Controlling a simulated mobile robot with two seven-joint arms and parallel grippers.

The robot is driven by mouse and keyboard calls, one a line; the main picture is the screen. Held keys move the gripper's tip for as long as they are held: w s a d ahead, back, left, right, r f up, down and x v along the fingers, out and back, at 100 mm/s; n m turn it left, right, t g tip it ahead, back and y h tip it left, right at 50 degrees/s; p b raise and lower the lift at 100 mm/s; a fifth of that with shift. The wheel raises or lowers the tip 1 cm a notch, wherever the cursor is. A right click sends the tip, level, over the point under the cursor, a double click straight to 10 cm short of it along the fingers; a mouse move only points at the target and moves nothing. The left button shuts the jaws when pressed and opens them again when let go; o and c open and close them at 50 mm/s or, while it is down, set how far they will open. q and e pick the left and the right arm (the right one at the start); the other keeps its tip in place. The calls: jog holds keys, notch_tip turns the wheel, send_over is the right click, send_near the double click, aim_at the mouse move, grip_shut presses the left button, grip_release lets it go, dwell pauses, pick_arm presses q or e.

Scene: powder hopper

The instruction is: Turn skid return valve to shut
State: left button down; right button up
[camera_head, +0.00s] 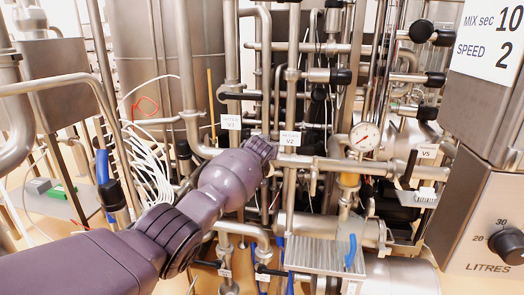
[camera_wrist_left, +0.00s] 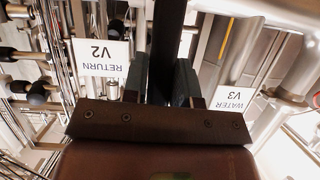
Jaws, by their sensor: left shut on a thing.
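My left arm reaches in from the lower left in the head view, and its purple wrist ends at the pipework beside the V2 tag (camera_head: 289,138). The wrist hides the left fingers there. In the left wrist view, my left gripper (camera_wrist_left: 165,88) is shut on a black bar-shaped valve handle (camera_wrist_left: 168,40), which runs up between its two fingers. The RETURN V2 tag (camera_wrist_left: 102,57) shows upside down just left of the fingers. The valve body is not clear, so I cannot tell the handle's angle to its pipe. My right gripper is in neither view.
The WATER V3 tag (camera_wrist_left: 234,98) is right of the fingers in the left wrist view. Dense steel pipes surround the wrist. A pressure gauge (camera_head: 364,137) and the V5 tag (camera_head: 428,151) are to the right, with a control box (camera_head: 485,215) at the right edge.

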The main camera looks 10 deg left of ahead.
pick_arm(q)
jog(key=shift+s+d+f+m, duration=0.1)
jog(key=shift+d+m, duration=0.2)
jog(key=shift+d, duration=0.25)
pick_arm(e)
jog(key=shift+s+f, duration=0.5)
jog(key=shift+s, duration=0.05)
pick_arm(q)
jog(key=c, duration=1.3)
grip_release()
jog(key=o, duration=0.3)
jog(key=shift+d, duration=0.35)
jog(key=shift+o, duration=0.2)
jog(key=shift+a, duration=0.1)
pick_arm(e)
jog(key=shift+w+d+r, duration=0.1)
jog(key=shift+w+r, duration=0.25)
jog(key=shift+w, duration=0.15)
pick_arm(q)
jog(key=shift+r, duration=0.2)
jog(key=p+v, duration=0.2)
jog(key=v, duration=0.8)
jog(key=shift+s+a, duration=0.15)
jog(key=shift+s, duration=0.15)
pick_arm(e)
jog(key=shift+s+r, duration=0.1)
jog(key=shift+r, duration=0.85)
